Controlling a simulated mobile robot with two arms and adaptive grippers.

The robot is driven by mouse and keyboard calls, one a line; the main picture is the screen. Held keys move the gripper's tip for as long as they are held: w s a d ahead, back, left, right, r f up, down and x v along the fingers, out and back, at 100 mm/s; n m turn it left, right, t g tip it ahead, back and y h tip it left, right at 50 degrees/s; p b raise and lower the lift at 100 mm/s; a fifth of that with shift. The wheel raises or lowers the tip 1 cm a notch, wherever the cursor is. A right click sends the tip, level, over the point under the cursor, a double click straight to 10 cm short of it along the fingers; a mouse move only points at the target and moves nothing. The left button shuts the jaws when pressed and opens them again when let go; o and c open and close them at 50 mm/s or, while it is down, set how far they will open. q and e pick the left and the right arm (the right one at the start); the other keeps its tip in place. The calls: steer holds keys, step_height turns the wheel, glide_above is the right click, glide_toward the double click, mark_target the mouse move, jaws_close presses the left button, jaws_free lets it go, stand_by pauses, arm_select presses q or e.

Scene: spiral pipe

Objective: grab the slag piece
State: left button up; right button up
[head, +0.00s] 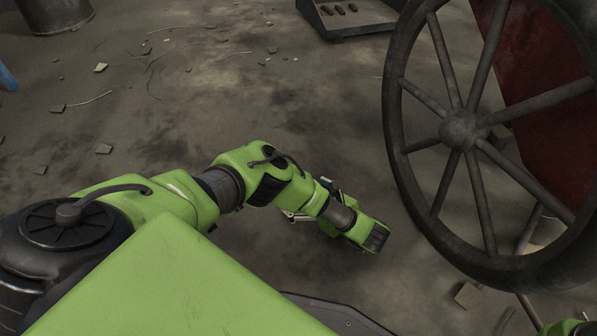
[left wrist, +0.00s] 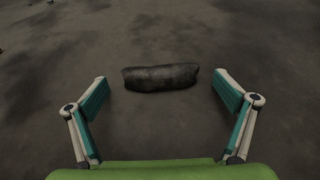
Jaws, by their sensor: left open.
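The slag piece (left wrist: 160,77) is a dark, rough, elongated lump. It lies crosswise on the floor in the left wrist view. My left gripper (left wrist: 160,92) is open, with one teal-padded finger to the left of the slag piece and one to the right. The slag piece is hidden there. My right gripper is not in view.
A large dark spoked wheel (head: 463,130) stands to the right of my left arm, with a red panel (head: 550,100) behind it. A dark metal box (head: 350,18) sits at the top. Small debris (head: 103,149) is scattered on the floor at left.

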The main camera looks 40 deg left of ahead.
arm_select(q)
steer(key=shift+w+a+f, duration=0.1)
steer(key=shift+a+f, duration=0.05)
steer(key=shift+a, duration=0.15)
steer(key=shift+c, duration=0.5)
steer(key=c, duration=1.2)
